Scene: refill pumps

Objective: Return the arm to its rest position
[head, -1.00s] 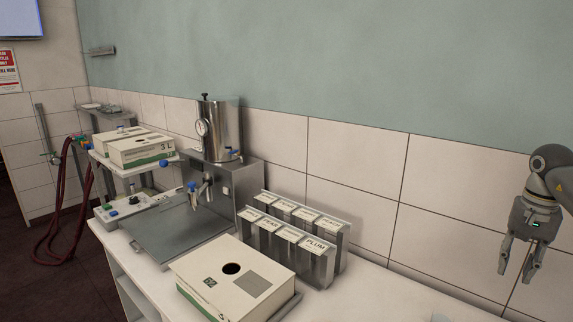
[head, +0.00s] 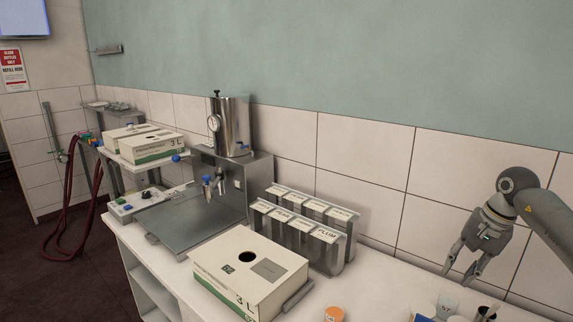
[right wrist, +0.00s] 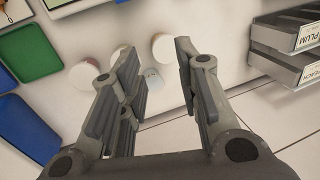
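My right gripper (head: 458,276) is at the right of the head view, raised in front of the tiled wall above the counter (head: 385,290). Its arm comes in from the right edge and its fingers point down and to the left. The right wrist view shows the same gripper (right wrist: 157,54) with its fingers apart and nothing held between them. Pale round lids or containers (right wrist: 163,47) lie beyond the fingertips, apart from them. My left gripper is in neither view.
Labelled metal bins (head: 325,252) stand by the wall, left of the gripper. A white carton (head: 225,268) with a round hole sits before them. A steel machine (head: 232,125) stands farther left. An orange-topped jar (head: 334,314) and a cup (head: 447,303) stand at the front edge.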

